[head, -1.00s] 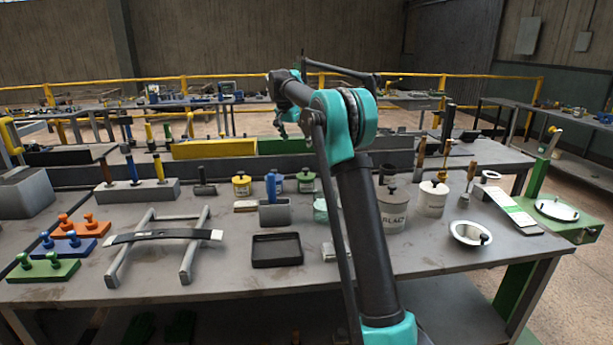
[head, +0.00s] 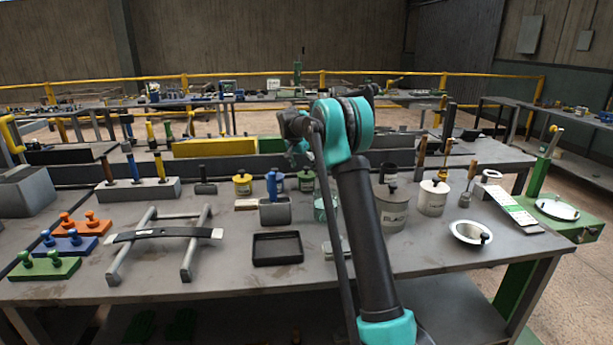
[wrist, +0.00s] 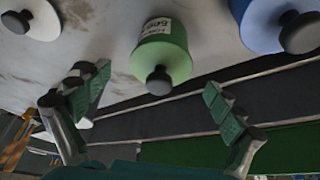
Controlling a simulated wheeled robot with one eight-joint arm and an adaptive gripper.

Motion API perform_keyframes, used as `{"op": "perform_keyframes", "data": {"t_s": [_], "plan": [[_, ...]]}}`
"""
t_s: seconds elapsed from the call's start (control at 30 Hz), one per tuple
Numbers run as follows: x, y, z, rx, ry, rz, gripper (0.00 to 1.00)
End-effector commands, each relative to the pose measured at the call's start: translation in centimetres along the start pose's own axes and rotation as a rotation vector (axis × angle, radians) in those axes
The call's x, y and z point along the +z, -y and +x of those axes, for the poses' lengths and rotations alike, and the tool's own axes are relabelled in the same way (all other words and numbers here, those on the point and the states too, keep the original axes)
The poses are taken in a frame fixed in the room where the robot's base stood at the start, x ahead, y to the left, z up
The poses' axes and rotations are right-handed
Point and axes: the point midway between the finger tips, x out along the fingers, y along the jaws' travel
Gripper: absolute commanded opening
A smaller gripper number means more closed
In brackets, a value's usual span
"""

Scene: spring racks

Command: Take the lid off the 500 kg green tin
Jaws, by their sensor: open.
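The green tin (head: 306,181) stands at the back of the bench, right of the blue tin (head: 275,182). In the wrist view the green tin (wrist: 163,48) is near the middle top, with a pale label I cannot fully read and a dark round knob (wrist: 159,80) on its lid. The lid is on. My gripper (wrist: 158,97) is open and empty, its two green-padded fingers spread either side of the knob in the picture, apart from it. In the head view my gripper (head: 296,152) is above and behind the tins, partly hidden by my arm.
The blue tin (wrist: 275,22) is at the right of the wrist view, and a white lid with a dark knob (wrist: 30,20) at the left. A yellow tin (head: 242,185), grey holder (head: 275,213) and black tray (head: 277,250) are nearby. Larger pots (head: 432,198) stand to the right.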

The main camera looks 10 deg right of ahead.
Motion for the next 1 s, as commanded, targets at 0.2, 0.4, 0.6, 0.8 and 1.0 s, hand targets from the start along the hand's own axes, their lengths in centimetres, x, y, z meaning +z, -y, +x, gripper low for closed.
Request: {"op": "perform_keyframes", "data": {"t_s": [0.2, 0.4, 0.6, 0.8, 1.0], "plan": [[-0.06, 0.02, 1.51, 0.000, 0.000, 0.000, 0.94], [-0.07, 0.02, 1.51, 0.000, 0.000, 0.000, 0.93], [-0.08, 0.02, 1.49, 0.000, 0.000, 0.000, 0.68], [-0.08, 0.02, 1.48, 0.000, 0.000, 0.001, 0.43], [-0.08, 0.02, 1.47, 0.000, 0.000, 0.001, 0.40]]}}
